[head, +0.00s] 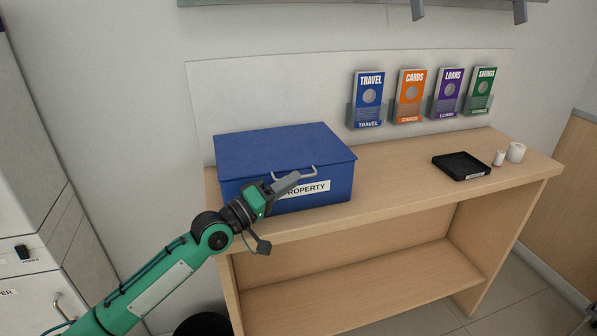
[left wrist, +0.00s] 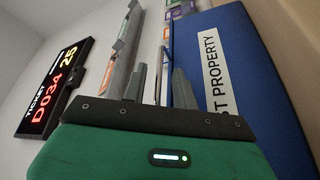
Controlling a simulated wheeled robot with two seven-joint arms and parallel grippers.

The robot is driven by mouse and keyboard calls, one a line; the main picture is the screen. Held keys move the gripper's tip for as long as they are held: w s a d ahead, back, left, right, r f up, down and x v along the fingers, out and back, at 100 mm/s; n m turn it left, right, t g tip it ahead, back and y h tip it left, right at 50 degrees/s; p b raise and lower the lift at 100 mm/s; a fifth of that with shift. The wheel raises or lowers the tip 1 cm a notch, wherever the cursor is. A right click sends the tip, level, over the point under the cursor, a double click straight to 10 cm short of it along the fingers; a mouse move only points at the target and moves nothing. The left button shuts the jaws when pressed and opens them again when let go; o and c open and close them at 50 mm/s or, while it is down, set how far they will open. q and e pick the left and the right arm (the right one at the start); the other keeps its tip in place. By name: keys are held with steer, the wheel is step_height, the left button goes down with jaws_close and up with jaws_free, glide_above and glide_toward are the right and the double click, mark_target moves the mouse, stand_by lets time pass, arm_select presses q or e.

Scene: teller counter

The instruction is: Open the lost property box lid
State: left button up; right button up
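The blue lost property box (head: 240,190) stands on the left end of the counter with its lid (head: 280,147) shut. A pale bar handle (head: 294,173) sticks out at the lid's front edge, above a white label (head: 307,190) reading PROPERTY, partly covered. My left gripper (head: 295,182) is in front of the box, its fingers close to the handle; I cannot tell whether they touch it. In the left wrist view its two fingers (left wrist: 159,88) stand apart, and the blue box front (left wrist: 252,70) is to their right. My right gripper is not in view.
The wooden counter (head: 400,190) is clear in the middle. A black tray (head: 461,166) and two small white cylinders (head: 515,152) stand at its right. Several leaflet holders (head: 408,97) hang on the back panel. A lit ticket display (left wrist: 55,88) shows in the left wrist view.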

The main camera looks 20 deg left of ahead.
arm_select(q)
steer(key=shift+x, duration=1.2)
steer(key=shift+w+d, duration=0.3)
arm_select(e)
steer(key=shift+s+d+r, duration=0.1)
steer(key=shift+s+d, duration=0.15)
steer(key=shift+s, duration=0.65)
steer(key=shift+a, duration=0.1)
arm_select(q)
jaws_close()
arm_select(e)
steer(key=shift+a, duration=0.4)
arm_select(q)
steer(key=shift+p, duration=0.3)
